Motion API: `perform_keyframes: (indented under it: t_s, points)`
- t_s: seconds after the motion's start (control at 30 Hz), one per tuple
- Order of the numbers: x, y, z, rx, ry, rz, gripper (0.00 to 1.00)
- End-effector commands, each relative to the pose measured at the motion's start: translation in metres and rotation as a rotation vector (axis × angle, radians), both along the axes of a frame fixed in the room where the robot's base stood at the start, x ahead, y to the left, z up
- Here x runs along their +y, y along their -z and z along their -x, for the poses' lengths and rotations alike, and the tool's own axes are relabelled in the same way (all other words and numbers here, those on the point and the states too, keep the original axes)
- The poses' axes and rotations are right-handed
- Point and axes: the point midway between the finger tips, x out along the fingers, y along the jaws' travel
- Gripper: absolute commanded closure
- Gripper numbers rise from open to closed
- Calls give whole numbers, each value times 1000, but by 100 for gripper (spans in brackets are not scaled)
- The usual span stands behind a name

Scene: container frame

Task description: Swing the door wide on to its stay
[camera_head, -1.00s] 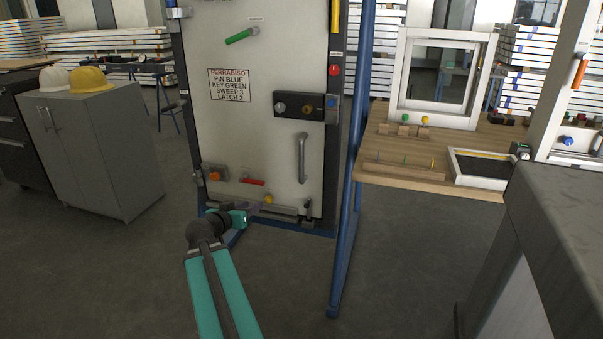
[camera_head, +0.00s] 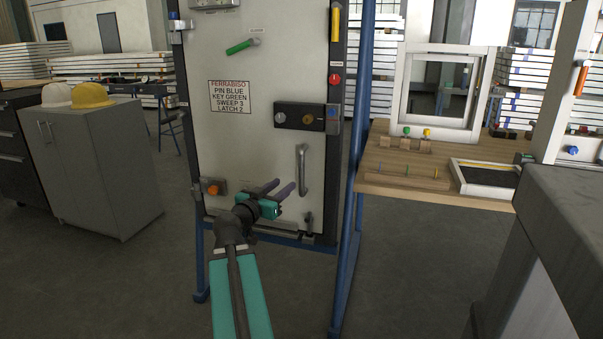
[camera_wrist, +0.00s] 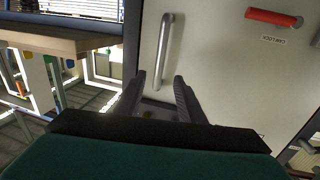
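The white door panel (camera_head: 225,140) stands upright in its frame and looks shut. Its vertical grey pull handle (camera_head: 302,170) is on the right half, below the dark lock plate (camera_head: 292,116). My gripper (camera_head: 287,185) is open and empty, just left of the handle's lower part. In the wrist view the handle (camera_wrist: 164,50) lies beyond the open fingertips (camera_wrist: 159,80), apart from them. A red cam lock lever (camera_wrist: 273,17) shows there too; my gripper hides it in the head view. I cannot make out the stay; my gripper covers part of the door's bottom.
A blue frame post (camera_head: 352,180) stands right of the door, with a wooden bench (camera_head: 440,190) beyond it. A grey cabinet (camera_head: 105,170) with helmets stands at left. A grey counter (camera_head: 570,220) is at near right. The floor before the door is clear.

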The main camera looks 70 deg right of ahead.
Motion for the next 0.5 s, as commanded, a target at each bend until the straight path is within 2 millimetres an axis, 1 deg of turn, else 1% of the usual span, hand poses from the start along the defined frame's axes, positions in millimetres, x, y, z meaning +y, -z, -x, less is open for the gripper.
perform_keyframes:
  t_s: [0.17, 0.5]
  points:
    - [-11, -1, 1, 1, 1, 0, 64]
    - [-47, 1, 6, 1, 2, -1, 64]
